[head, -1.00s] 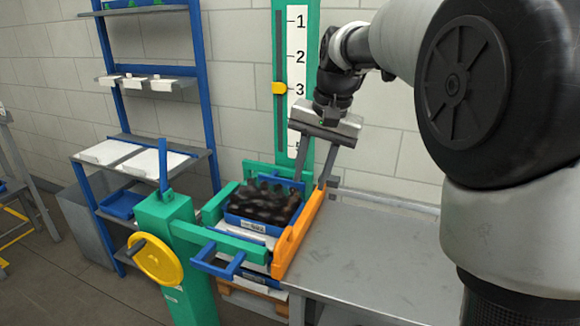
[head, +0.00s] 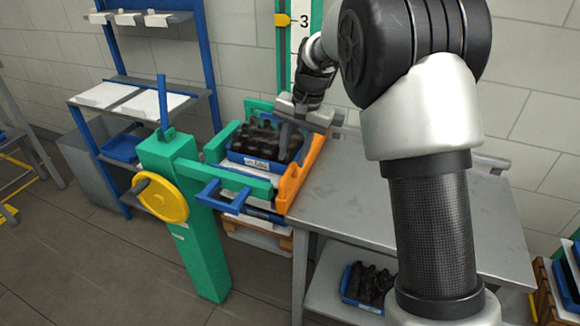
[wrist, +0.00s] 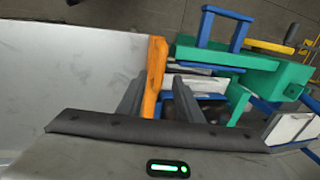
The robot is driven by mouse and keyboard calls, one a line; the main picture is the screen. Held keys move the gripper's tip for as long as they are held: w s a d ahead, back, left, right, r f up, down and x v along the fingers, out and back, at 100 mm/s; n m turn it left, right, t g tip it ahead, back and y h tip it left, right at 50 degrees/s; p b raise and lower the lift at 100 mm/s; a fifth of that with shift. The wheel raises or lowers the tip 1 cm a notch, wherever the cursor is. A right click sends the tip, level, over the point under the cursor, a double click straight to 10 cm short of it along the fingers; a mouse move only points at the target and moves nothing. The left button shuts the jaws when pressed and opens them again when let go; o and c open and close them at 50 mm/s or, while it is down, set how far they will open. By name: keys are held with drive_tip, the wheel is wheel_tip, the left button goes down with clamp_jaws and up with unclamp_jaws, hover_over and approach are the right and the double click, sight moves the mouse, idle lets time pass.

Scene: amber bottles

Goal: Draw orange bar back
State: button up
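The orange bar (head: 291,190) runs along the right side of the green frame (head: 228,143), at the edge of the grey table. My gripper (head: 297,146) is over the bar's far part in the head view, pointing down. In the wrist view the orange bar (wrist: 155,76) lies between the two fingers of my gripper (wrist: 156,96), one on each side. The fingers are apart, with a gap visible on the bar's right side. Whether a finger touches the bar cannot be told. The bar's far end is partly hidden by my gripper.
A blue crate of dark bottles (head: 262,145) sits inside the frame, left of the bar. A blue handle (head: 226,197) and a yellow handwheel (head: 160,198) stand at the front left. The grey tabletop (head: 350,205) right of the bar is clear.

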sight(289, 171)
drive_tip(key=shift+w+a+f, duration=0.1)
drive_tip(key=shift+a+f, duration=0.15)
drive_tip(key=shift+f, duration=0.9)
drive_tip(key=shift+w+a+f, duration=0.1)
drive_tip(key=shift+a+f, duration=0.1)
drive_tip(key=shift+f, duration=0.95)
clamp_jaws()
